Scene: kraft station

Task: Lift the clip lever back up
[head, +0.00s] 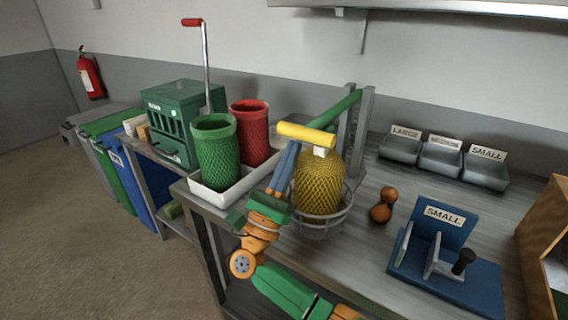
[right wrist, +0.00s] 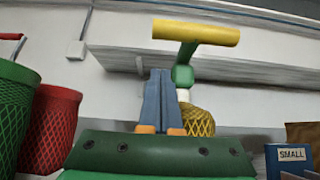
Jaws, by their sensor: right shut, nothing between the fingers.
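The clip lever is a green arm (head: 337,107) with a yellow crossbar handle (head: 306,134), reaching from grey posts over the yellow mesh bag (head: 318,184). The bag stands in a wire basket (head: 325,227). My right gripper (head: 293,146) has its blue fingers shut and empty, pointing up just below the left part of the handle in the head view. In the right wrist view the fingertips (right wrist: 163,71) are below the yellow handle (right wrist: 196,32), with the green lever arm (right wrist: 183,72) behind them to the right. Contact cannot be told. My left gripper is not in view.
Green (head: 215,152) and red (head: 253,132) mesh sleeves stand in a white tray (head: 232,197) left of my gripper. A brown gourd-shaped item (head: 383,206) and a blue "SMALL" fixture (head: 447,257) are to the right. Labelled grey bins (head: 440,160) line the back.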

